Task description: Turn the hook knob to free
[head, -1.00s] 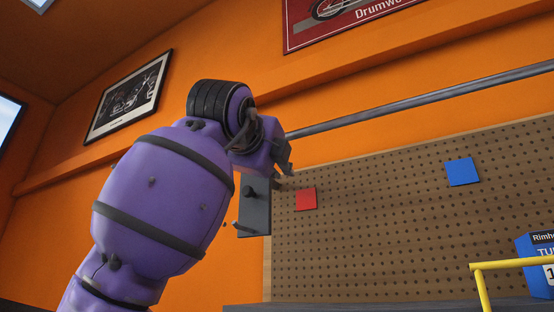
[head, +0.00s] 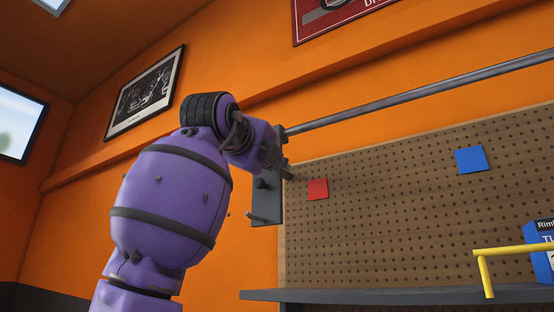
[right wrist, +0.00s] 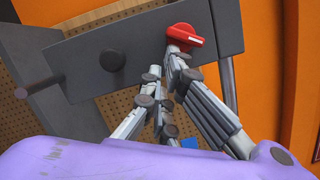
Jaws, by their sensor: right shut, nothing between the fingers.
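The knob is a red round body (right wrist: 184,38) with a handle and a white mark, near the top edge of a dark grey plate (right wrist: 140,55) in the right wrist view. The handle points right there. The plate also shows in the head view (head: 266,208), at the pegboard's left edge, but the knob is hidden there. My right gripper (right wrist: 165,62) is shut and empty. Its fingertips are just below the knob in the right wrist view; I cannot tell whether they touch it. In the head view the gripper (head: 284,170) is over the plate's upper part. My left gripper is out of view.
Dark pegs (right wrist: 112,58) stick out of the plate beside the knob. A brown pegboard (head: 400,200) carries a red square (head: 317,188) and a blue square (head: 470,160). A grey shelf (head: 380,295) with a yellow rail (head: 515,251) runs below. A metal pipe (head: 420,100) crosses above.

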